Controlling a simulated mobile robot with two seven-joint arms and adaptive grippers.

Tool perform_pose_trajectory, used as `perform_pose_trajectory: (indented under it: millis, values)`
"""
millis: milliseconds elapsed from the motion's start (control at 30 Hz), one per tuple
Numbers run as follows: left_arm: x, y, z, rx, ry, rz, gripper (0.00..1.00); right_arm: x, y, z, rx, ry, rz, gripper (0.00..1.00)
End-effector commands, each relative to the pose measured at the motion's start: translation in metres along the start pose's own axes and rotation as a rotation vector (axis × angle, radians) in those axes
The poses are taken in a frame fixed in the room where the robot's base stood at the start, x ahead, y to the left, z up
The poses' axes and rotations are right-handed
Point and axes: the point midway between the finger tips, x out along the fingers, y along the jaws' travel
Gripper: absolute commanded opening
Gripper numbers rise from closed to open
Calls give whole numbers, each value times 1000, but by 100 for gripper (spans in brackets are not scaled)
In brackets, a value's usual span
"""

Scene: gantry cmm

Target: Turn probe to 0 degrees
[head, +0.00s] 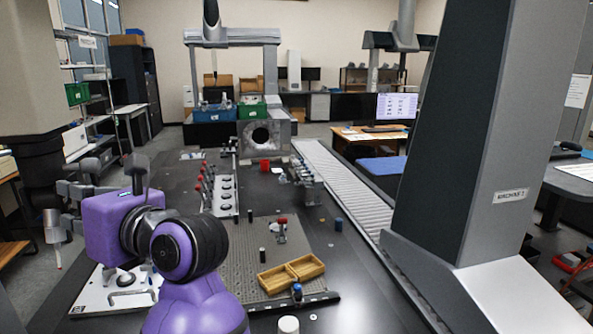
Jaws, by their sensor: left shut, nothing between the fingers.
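The probe (52,228) hangs at the left of the head view, below the dark column of the gantry machine. It has a short grey cylinder with a thin stylus pointing down and a small reddish tip. Its angle marking is too small to read. My left gripper (70,188) is shut and empty beside the probe, reaching left from my purple wrist. Its fingers are close to the upper part of the probe, and I cannot tell whether they touch. My right gripper is not in view.
A dark machine table (345,265) spreads ahead, with a grey perforated plate (240,243), a wooden tray (291,274) and a rack of red-topped fixtures (222,190). A large grey upright (470,130) blocks the right. A ribbed guide way (345,185) runs along the table's right side.

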Motion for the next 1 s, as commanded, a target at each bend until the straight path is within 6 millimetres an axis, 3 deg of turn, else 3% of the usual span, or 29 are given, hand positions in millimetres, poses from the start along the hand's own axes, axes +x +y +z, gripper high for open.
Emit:
perform_pose_trajectory:
  millis: [500, 1000]
  values:
    - [0, -1, -1, -182, 1, -1, 0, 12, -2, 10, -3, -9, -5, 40]
    - [0, 0, 0, -203, 0, 0, 0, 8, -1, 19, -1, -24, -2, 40]
